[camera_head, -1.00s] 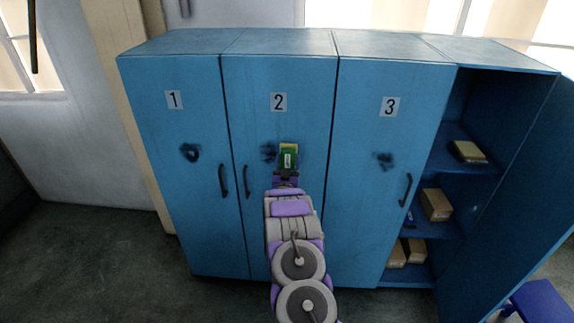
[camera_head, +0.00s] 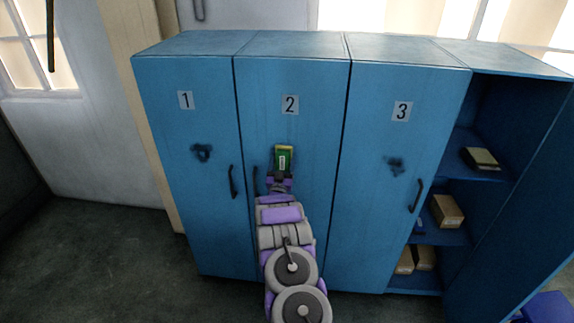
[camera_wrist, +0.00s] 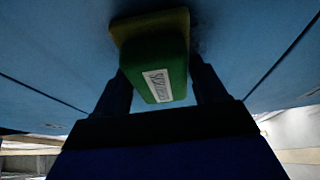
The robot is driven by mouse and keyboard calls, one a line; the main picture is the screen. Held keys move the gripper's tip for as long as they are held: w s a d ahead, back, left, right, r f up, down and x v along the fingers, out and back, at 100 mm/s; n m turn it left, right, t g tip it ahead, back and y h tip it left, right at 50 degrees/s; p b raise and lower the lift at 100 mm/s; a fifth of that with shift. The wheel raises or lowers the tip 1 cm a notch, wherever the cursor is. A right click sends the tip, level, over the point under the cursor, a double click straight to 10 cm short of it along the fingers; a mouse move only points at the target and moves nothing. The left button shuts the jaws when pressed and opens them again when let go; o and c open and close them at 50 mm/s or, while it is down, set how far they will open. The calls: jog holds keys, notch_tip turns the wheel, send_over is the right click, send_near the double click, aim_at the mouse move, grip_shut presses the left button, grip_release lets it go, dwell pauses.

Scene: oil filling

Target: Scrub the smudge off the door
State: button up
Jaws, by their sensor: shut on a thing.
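My gripper (camera_head: 280,178) is shut on a green and yellow sponge (camera_head: 283,160) in front of the blue door numbered 2 (camera_head: 300,205). In the wrist view the sponge (camera_wrist: 160,62) sits between the two dark fingers (camera_wrist: 160,88), its yellow side toward the door. It appears to touch the door, with a dark trace (camera_wrist: 197,42) beside it. In the head view the smudge on door 2 is hidden behind the sponge. Dark smudges also show on door 1 (camera_head: 202,152) and door 3 (camera_head: 396,165).
The door handles (camera_head: 233,181) stick out, one (camera_head: 256,181) close left of my gripper. At right an open compartment has shelves with a yellowish block (camera_head: 481,158) and several cardboard boxes (camera_head: 447,211). Its open door (camera_head: 525,215) swings out to the right. Dark floor (camera_head: 120,255) at left is clear.

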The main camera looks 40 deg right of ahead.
jog(key=shift+w+a+r, duration=0.1)
jog(key=shift+w+a, duration=0.85)
jog(key=shift+w, duration=0.15)
jog(key=shift+w+a, duration=0.9)
jog(key=shift+w, duration=0.2)
jog(key=shift+r+p, duration=0.4)
jog(key=shift+r, duration=1.1)
jog(key=shift+s+d+p, duration=0.75)
jog(key=shift+s+d, duration=1.15)
jog(key=shift+s, duration=0.3)
jog(key=shift+s+d+p, duration=0.75)
jog(key=shift+s+d, duration=1.1)
jog(key=shift+s, duration=0.3)
jog(key=shift+f, duration=0.1)
jog(key=shift+s+a+f, duration=0.1)
jog(key=shift+s+a, duration=0.2)
jog(key=shift+s, duration=0.05)
jog(key=shift+s+a+p, duration=0.5)
jog(key=shift+s+a, duration=0.3)
jog(key=shift+a, duration=0.2)
jog(key=shift+s+a+p, duration=0.45)
jog(key=shift+s+a, duration=0.3)
jog(key=shift+a, duration=0.25)
